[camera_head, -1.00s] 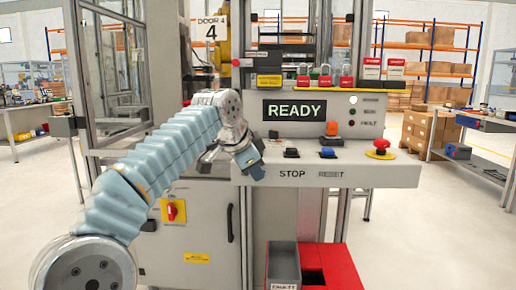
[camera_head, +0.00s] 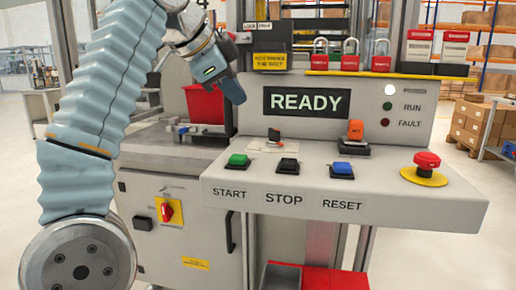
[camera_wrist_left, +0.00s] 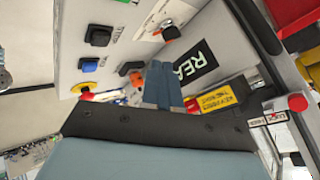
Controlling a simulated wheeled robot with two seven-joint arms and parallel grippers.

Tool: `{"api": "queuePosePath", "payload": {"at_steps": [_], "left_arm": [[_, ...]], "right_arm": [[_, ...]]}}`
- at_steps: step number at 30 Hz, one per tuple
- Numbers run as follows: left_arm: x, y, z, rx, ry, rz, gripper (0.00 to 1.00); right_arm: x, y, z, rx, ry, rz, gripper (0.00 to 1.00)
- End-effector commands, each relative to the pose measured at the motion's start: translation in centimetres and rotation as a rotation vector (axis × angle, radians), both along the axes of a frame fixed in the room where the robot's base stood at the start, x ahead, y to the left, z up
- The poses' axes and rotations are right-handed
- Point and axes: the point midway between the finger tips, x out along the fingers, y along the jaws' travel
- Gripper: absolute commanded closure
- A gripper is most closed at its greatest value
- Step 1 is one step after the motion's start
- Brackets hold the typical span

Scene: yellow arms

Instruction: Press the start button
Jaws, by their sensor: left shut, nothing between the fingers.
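The green start button (camera_head: 238,161) sits above the START label on the sloped grey panel (camera_head: 400,196), left of the black stop button (camera_head: 288,165) and the blue reset button (camera_head: 342,168). The display (camera_head: 297,102) reads READY. My left gripper (camera_head: 236,93) is shut and empty, above and behind the start button and apart from it, just left of the display. In the left wrist view its closed fingers (camera_wrist_left: 164,85) show before the panel, with the stop (camera_wrist_left: 98,35) and reset (camera_wrist_left: 89,65) buttons beyond; I see no green button there. My right gripper is not in view.
A red emergency stop (camera_head: 427,160) on a yellow disc is at the panel's right. A black switch (camera_head: 274,137) and an orange switch (camera_head: 356,130) stand behind the buttons. Red padlocks (camera_head: 350,58) hang above the display. The space over the start button is clear.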

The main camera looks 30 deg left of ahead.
Motion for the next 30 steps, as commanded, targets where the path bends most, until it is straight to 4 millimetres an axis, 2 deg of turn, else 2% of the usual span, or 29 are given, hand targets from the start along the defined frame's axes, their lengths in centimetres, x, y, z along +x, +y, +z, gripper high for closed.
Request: {"api": "queuePosePath", "payload": {"at_steps": [17, 26, 27, 30], "left_arm": [[-0.2, 0.1, -0.4, 0.003, -0.001, -0.001, 1.00], [-0.3, 0.2, -3.9, 0.000, 0.001, 0.001, 1.00], [-0.2, 0.1, -5.0, -0.001, 0.001, 0.000, 1.00], [-0.2, 0.1, -6.4, -0.002, -0.002, 0.000, 1.00]], "right_arm": [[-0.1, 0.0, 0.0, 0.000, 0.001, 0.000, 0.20], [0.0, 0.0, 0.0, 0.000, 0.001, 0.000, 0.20], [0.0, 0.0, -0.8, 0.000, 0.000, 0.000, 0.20], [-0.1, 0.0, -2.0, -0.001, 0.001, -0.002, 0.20]]}}
